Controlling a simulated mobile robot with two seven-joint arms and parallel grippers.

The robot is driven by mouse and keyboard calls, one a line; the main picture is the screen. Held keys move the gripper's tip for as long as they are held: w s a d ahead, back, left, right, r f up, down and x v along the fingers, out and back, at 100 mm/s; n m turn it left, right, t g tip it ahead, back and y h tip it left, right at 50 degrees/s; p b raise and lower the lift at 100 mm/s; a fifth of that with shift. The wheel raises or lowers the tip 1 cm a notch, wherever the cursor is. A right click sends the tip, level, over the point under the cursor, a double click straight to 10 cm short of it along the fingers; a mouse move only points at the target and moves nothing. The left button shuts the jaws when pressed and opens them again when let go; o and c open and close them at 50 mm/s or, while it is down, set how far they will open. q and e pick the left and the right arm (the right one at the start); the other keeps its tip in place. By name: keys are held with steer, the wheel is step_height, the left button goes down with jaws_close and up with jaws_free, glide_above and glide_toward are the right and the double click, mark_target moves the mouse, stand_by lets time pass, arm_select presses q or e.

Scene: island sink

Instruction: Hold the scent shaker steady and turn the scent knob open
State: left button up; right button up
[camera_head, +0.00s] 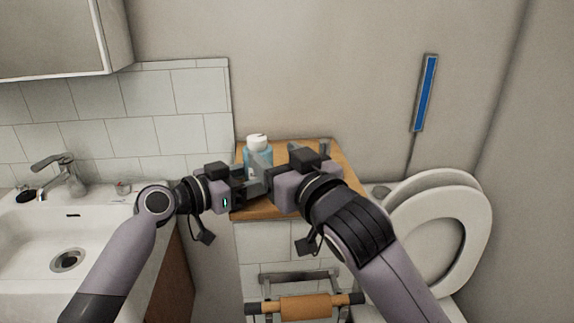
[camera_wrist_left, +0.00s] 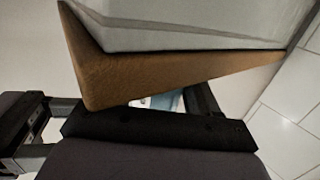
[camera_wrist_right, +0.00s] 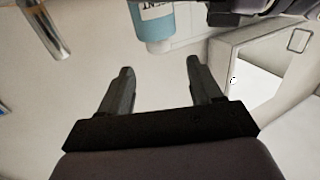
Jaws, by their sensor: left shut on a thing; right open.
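The scent shaker (camera_head: 257,158) is a light blue bottle with a white top, standing upright on a wooden shelf (camera_head: 318,146). My left gripper (camera_head: 258,186) is shut on its body from the left; a small blue part of the shaker (camera_wrist_left: 162,102) shows in the left wrist view, mostly hidden. My right gripper is open and empty, close in front and to the right of the shaker in the head view. In the right wrist view its fingers (camera_wrist_right: 159,70) are apart, with the labelled blue body (camera_wrist_right: 157,25) beyond the tips.
A sink (camera_head: 97,238) with a tap is at the left. A toilet with its seat raised (camera_head: 440,232) is at the right. A metallic cylinder (camera_wrist_right: 47,32) shows in the right wrist view.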

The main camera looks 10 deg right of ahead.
steer(key=shift+v, duration=1.45)
arm_select(q)
steer(key=o, duration=0.9)
